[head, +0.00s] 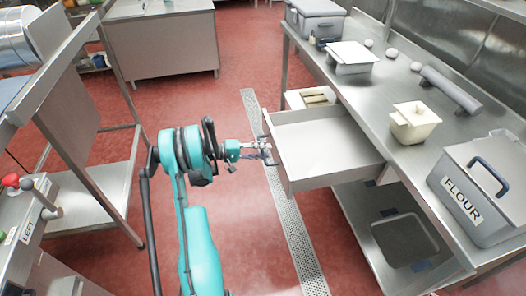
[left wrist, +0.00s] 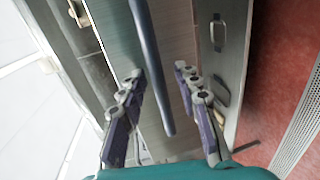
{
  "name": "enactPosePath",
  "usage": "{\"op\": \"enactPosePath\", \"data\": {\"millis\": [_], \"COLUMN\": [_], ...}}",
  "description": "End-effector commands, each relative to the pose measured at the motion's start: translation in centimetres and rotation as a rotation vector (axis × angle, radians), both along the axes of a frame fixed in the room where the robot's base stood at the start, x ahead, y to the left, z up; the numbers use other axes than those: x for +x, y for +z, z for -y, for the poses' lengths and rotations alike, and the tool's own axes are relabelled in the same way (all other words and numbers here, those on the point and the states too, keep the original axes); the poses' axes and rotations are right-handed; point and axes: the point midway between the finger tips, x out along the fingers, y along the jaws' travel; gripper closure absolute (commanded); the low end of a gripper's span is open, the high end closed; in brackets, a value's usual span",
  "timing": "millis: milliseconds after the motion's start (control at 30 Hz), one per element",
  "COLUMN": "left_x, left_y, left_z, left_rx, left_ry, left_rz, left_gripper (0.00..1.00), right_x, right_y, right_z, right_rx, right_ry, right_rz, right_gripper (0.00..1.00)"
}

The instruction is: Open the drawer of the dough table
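The dough table (head: 385,110) is a steel table on the right of the head view. Its drawer (head: 325,150) stands pulled well out towards the left, and its inside looks empty. My left gripper (head: 264,150) is at the drawer's front face. In the left wrist view, the two fingers of my left gripper (left wrist: 158,72) are spread apart. A dark bar handle (left wrist: 153,60) runs between them, with visible gaps on both sides. My right gripper is in neither view.
A second open compartment (head: 293,100) with beige items sits beyond the drawer. A flour bin (head: 480,195), a cream pot (head: 414,125) and a grey roller (head: 450,90) are on the tabletop. A steel rack (head: 100,190) stands left. Red floor lies between.

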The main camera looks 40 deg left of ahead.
Motion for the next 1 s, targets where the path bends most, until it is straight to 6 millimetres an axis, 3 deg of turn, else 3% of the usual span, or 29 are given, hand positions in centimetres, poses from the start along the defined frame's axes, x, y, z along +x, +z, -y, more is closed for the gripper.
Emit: {"op": "enactPosePath", "data": {"millis": [167, 600, 1000], "left_x": [-1.5, -8.2, -9.2], "left_y": [0.4, 2.1, 2.4], "left_z": [-1.3, -6.5, -7.2], "left_rx": [0.001, 0.000, 0.000], "left_ry": [0.004, 0.002, 0.000], "left_rz": [0.000, 0.000, 0.000], "left_gripper": [0.68, 0.68, 0.68], "right_x": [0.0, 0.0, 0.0], "right_y": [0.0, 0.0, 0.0], "right_z": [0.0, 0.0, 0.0], "right_rx": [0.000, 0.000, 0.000], "right_ry": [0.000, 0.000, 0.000], "right_rz": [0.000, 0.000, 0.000], "right_gripper": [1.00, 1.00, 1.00]}}
